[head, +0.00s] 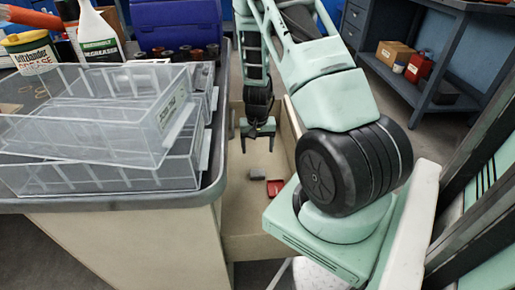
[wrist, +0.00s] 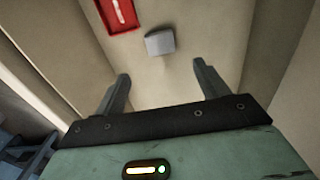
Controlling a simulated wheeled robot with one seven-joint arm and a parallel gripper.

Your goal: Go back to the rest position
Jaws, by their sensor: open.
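My gripper (head: 258,130) hangs at the end of my arm, pointing down over an open drawer (head: 245,205) of the bench. In the wrist view my gripper (wrist: 160,88) has its two fingers spread apart with nothing between them. A small grey block (head: 258,173) lies on the drawer floor, and a red item (head: 275,187) lies beside it. In the wrist view the grey block (wrist: 160,42) sits beyond the fingertips, and the red item (wrist: 119,12) with a white mark is partly cut off by the top edge.
Clear stacked trays (head: 110,130) stand on the bench top (head: 120,203) at left, close to the drawer. Behind them are a spray bottle (head: 96,35), a tub (head: 28,52) and a blue bin (head: 178,25). A shelf unit (head: 435,85) with boxes stands back right.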

